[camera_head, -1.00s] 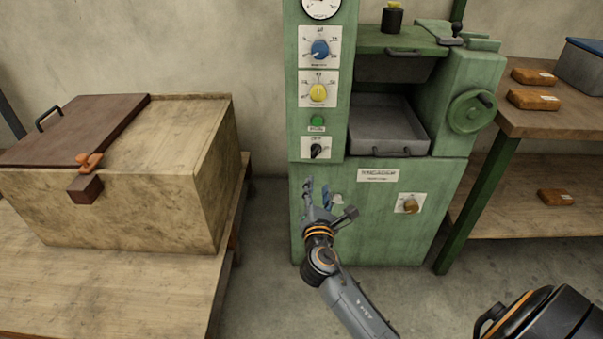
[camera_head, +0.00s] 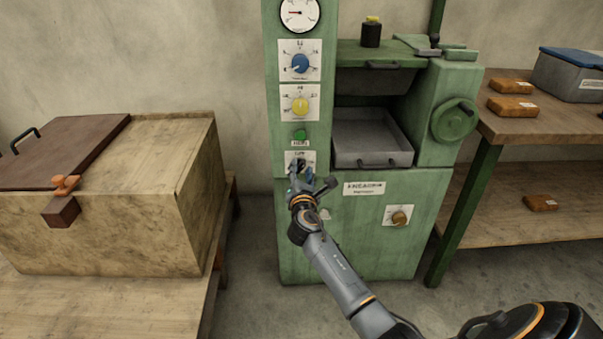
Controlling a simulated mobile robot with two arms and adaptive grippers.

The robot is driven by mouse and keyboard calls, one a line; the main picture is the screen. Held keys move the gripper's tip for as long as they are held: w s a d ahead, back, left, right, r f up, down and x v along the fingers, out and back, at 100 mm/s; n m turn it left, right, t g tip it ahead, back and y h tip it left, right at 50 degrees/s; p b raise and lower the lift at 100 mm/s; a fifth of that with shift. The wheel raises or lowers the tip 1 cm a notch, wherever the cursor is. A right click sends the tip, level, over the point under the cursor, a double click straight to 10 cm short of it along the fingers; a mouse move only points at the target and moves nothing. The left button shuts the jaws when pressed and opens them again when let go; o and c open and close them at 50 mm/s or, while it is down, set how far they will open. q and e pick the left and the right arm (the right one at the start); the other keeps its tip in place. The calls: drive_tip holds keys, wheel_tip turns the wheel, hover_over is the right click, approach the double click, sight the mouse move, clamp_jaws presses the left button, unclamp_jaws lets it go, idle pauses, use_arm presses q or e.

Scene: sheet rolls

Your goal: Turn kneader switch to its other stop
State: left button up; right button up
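The green kneader machine (camera_head: 355,255) stands against the wall. A small black rotary switch (camera_head: 300,163) sits on a white plate low on its left column; the gripper partly covers it, so its pointing direction is unclear. A brass-coloured knob (camera_head: 400,217) sits on another white plate at the lower right, below the machine's name label (camera_head: 364,188). My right gripper (camera_head: 302,176) is just in front of and below the black switch. Its fingers look apart, with nothing visibly held; contact with the switch cannot be made out. My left gripper is not in view.
Above the switch are a green button (camera_head: 300,135), a yellow knob (camera_head: 300,104) and a blue knob (camera_head: 300,63). A grey tray (camera_head: 371,158) and a handwheel (camera_head: 455,120) are to the right. A wooden chest (camera_head: 110,225) stands at left, a shelf table (camera_head: 535,125) at right.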

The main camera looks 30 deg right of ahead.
clamp_jaws()
